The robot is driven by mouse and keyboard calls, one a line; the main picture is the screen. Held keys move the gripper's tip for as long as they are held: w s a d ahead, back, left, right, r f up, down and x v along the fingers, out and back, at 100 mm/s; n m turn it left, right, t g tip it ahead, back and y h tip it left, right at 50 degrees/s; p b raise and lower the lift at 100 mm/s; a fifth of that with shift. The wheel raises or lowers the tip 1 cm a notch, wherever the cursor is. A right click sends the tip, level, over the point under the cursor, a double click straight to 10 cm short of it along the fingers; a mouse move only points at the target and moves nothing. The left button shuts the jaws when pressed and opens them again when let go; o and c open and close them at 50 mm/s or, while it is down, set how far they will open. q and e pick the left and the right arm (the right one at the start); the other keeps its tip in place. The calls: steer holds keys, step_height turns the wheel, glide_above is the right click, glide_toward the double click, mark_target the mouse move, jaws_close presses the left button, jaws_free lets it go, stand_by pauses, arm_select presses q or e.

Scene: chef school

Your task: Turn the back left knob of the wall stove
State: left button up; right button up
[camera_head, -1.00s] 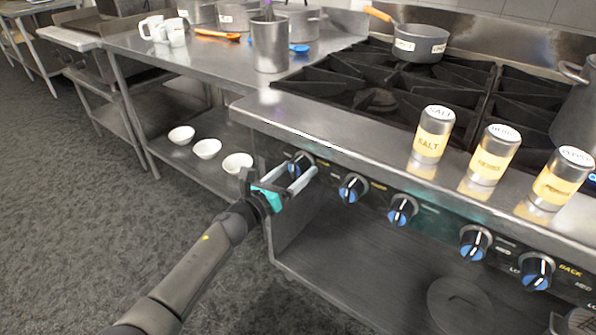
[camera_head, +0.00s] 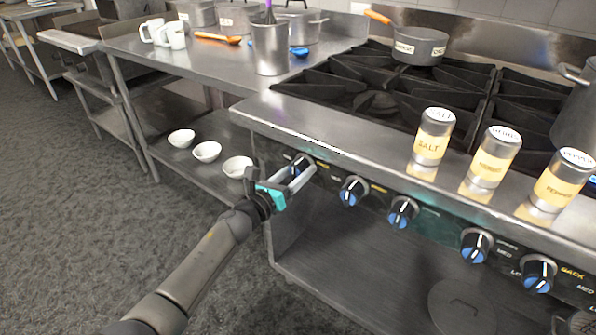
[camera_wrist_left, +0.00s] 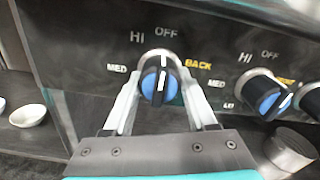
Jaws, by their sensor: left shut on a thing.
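The leftmost stove knob (camera_head: 299,161) is on the front panel of the wall stove (camera_head: 330,155). In the left wrist view this knob (camera_wrist_left: 160,84) is blue and black with a white pointer line pointing up, close to the OFF mark. The yellow label BACK stands to its right. My left gripper (camera_head: 306,170) reaches it from the front left. In the left wrist view the gripper's two fingers (camera_wrist_left: 158,90) lie on either side of the knob, shut on it. The fingers partly hide the knob in the head view. My right gripper does not show.
The neighbouring knob (camera_head: 353,191) is close on the right, with more knobs beyond. A salt shaker (camera_head: 433,137) and two other shakers stand on the stove's front ledge. White bowls (camera_head: 207,151) sit on the lower shelf at left. The floor at left is clear.

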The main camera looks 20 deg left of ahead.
arm_select(q)
steer(key=c, duration=0.5)
